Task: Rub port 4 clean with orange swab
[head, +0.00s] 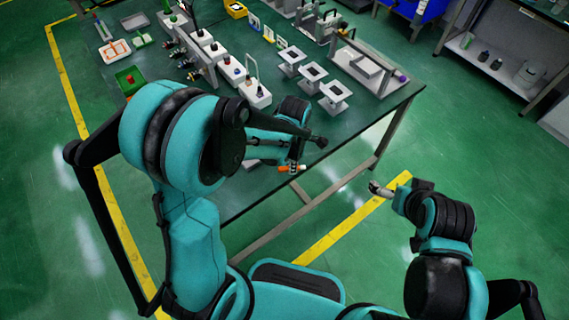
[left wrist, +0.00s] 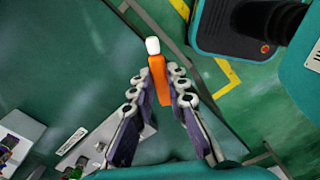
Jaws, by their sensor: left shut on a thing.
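The orange swab (head: 285,169), an orange stick with a white tip, is in my left gripper (head: 295,166) near the table's front edge. In the left wrist view the swab (left wrist: 158,85) stands between the two fingers of my left gripper (left wrist: 156,88), which are shut on it, and its white tip points away from the palm. The tip appears apart from any other thing. My right gripper (head: 380,188) is off the table's front right; its finger opening is too small to make out. I cannot make out a label for port 4.
A row of white blocks with dark and coloured tops (head: 233,72) stands on the green table (head: 350,125). White square stands (head: 313,72) and a larger grey fixture (head: 366,66) are to its right. The table's front right corner is bare.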

